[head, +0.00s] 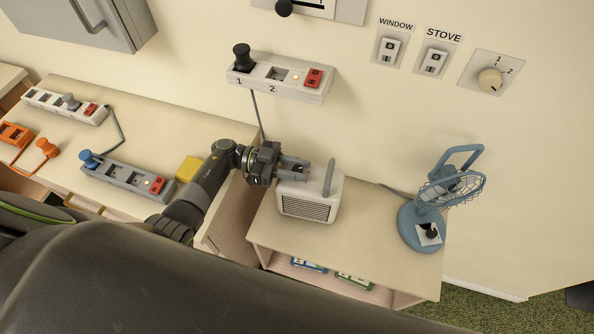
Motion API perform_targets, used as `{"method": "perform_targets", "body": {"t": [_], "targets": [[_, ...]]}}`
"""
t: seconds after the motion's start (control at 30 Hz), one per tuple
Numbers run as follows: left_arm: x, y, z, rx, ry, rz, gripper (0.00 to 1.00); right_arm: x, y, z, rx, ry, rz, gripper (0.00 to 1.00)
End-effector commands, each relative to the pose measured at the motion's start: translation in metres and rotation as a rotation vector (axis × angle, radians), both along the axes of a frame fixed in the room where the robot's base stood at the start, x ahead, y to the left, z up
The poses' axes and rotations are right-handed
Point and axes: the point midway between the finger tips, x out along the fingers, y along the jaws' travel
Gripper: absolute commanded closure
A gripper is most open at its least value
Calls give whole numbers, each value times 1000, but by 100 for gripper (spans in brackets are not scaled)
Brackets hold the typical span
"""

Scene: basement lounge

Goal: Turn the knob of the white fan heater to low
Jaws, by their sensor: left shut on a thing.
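The white fan heater (309,206) stands upright on the low wooden cabinet, its dark grille facing the front and a grey handle at its right. My left gripper (300,166) reaches in from the left over the heater's top. Its fingers are shut on the heater's knob, which is mostly hidden between them, so its setting cannot be read. My right gripper is not in view.
A blue desk fan (425,215) stands to the right on the same cabinet (360,240). Bare top lies between it and the heater. A wall power strip (302,88) with a black plug hangs above. Several power strips and a yellow block (189,168) are on the left counter.

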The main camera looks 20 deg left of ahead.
Motion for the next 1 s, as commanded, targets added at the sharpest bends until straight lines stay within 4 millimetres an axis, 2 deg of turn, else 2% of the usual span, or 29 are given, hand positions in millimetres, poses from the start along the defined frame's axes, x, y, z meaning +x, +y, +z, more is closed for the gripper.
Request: {"method": "perform_targets", "body": {"t": [0.2,0.67,0.7,0.8,0.83,1.0], "targets": [[0,0,-1,2,2,-50,97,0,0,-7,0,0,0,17],[0,1,0,3,3,-62,97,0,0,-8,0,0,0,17],[0,1,0,3,3,-61,72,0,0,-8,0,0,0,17],[0,1,0,2,2,-61,58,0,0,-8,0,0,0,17],[0,1,0,2,2,-61,55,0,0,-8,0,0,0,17],[0,0,0,2,1,-61,54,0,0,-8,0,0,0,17]]}}
